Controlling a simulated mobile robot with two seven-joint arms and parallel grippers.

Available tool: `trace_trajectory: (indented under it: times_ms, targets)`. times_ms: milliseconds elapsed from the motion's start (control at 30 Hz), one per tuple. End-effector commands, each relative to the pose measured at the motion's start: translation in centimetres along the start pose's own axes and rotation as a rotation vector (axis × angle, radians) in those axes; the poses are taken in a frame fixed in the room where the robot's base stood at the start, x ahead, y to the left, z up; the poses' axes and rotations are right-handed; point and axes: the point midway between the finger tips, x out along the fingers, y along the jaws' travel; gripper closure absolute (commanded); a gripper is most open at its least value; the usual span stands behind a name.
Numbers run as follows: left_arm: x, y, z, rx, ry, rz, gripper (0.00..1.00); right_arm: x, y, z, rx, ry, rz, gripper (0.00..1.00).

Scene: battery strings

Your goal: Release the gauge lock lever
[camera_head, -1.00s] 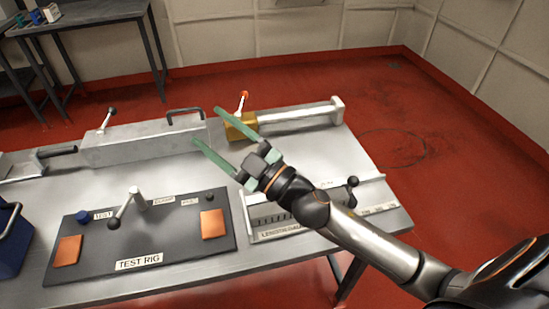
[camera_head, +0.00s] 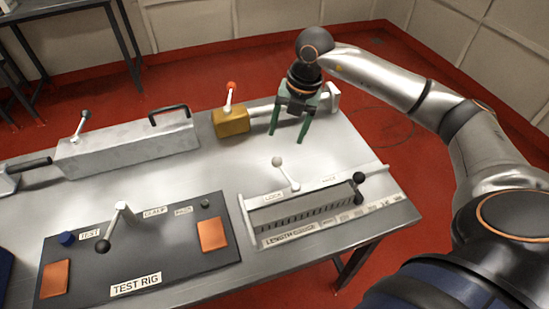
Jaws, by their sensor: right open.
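The length gauge (camera_head: 256,224) lies at the right front of the table, with a toothed scale and small labels. A black ball knob (camera_head: 359,178) sits at the gauge's right end. My right gripper (camera_head: 288,137) is open and empty, fingers pointing down, behind the white-knobbed lever and apart from it. My left gripper is not in view.
A yellow block with a red-knobbed lever (camera_head: 231,122) and a silver bar stands behind, close to my right gripper. A grey box (camera_head: 125,147) with a black handle is at the back left. The test rig panel (camera_head: 165,255) lies at front left.

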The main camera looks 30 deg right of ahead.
Motion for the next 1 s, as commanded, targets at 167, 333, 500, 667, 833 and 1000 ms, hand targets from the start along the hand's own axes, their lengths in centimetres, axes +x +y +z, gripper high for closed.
trace_trajectory:
  times_ms: [167, 333, 500, 667, 833, 1000]
  targets:
    - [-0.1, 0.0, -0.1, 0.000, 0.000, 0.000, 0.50, 2.5, -0.1, -0.1, -0.001, 0.004, -0.006, 0.30]
    - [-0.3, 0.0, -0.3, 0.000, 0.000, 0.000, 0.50, 6.1, 0.0, -0.2, -0.001, 0.006, -0.004, 0.30]
    - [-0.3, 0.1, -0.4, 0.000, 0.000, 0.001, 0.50, 9.3, 0.0, -0.2, -0.002, 0.005, -0.002, 0.30]
    - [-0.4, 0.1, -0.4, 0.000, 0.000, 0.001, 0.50, 11.3, 0.1, -0.2, -0.003, 0.004, 0.000, 0.30]
    - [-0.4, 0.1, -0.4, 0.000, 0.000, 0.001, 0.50, 12.1, 0.0, -0.1, -0.003, 0.003, 0.000, 0.30]
    - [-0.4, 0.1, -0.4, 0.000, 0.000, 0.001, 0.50, 12.2, 0.0, -0.1, -0.003, 0.003, 0.001, 0.30]
